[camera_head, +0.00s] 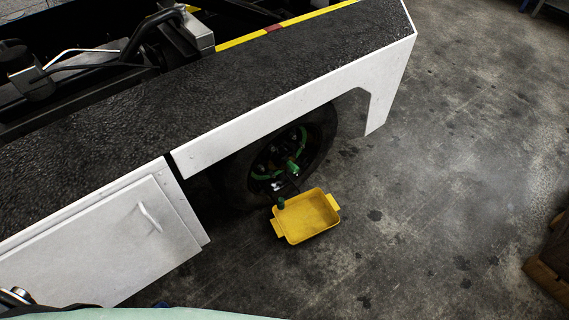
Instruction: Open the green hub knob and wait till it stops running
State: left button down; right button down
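The wheel (318,150) sits in the arch of the white-sided vehicle. Green parts show on its dark hub, and a brighter green knob-like piece (292,165) stands out on the right of the hub. A dark piece with a green end (281,203) reaches from the hub to the rim of the yellow tray (307,216); I cannot tell whether it touches the tray. The tray lies on the floor below the wheel and looks empty. I see no running fluid at this size. Neither of my grippers shows in the head view.
The vehicle's white side panel (118,240) with a handle fills the lower left. Its black top deck (215,85) overhangs the wheel. The concrete floor (450,170) to the right is mostly clear, with dark stains. A brown wooden object (552,262) stands at the right edge.

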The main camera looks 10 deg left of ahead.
aim_at(293, 168)
jog(key=i+l+u, duration=0.1)
jog(key=l, duration=0.25)
jog(key=i+l+u, duration=0.25)
jog(key=i+l, duration=0.15)
jog(key=l, duration=0.3)
jog(key=i+l+u, duration=0.1)
jog(key=l, duration=0.25)
jog(key=i+l+u, duration=0.1)
jog(key=l, duration=0.3)
jog(key=i+l+u, duration=0.15)
jog(key=l, duration=0.25)
